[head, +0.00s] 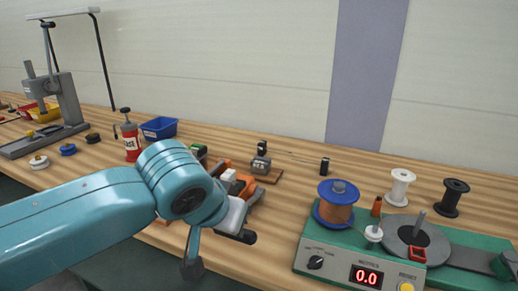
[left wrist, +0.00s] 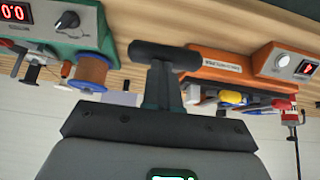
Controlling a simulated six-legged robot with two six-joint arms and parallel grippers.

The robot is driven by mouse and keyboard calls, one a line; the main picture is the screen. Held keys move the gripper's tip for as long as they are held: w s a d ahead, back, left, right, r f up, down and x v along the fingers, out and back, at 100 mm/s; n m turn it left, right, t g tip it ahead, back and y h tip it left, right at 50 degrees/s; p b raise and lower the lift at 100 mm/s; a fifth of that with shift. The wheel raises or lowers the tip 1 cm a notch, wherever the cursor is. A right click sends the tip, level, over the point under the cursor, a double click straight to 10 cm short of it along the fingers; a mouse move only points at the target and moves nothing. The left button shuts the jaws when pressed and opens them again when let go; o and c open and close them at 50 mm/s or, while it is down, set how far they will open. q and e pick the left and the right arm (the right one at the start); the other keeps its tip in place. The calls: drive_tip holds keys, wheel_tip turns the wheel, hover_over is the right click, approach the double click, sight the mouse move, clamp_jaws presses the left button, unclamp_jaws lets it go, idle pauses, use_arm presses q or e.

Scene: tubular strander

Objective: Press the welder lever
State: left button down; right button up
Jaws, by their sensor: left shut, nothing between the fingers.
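The orange welder (head: 254,186) stands at the table's front edge in the head view, largely hidden behind my wrist. Its front panel also shows in the left wrist view (left wrist: 225,66), upside down. My left gripper (head: 238,236) is shut and empty, close to the lever. My right gripper is not in view.
A green meter console (head: 330,256) with spools stands to the right. A red canister (head: 131,140), a blue bin (head: 160,128) and a grey press (head: 68,100) stand to the left. The tabletop between welder and console is clear.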

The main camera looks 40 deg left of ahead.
use_arm(q)
drive_tip(key=shift+d+f, duration=0.1)
drive_tip(key=shift+f, duration=0.3)
drive_tip(key=r+p, duration=0.2)
drive_tip(key=r, duration=0.1)
drive_tip(key=w+r+p, duration=0.1)
drive_tip(key=r+p, duration=0.1)
drive_tip(key=shift+a, duration=0.25)
drive_tip(key=p+v, duration=0.2)
drive_tip(key=v, duration=0.7)
drive_tip(key=shift+s+r, duration=0.25)
drive_tip(key=shift+r, duration=0.05)
idle(1.3)
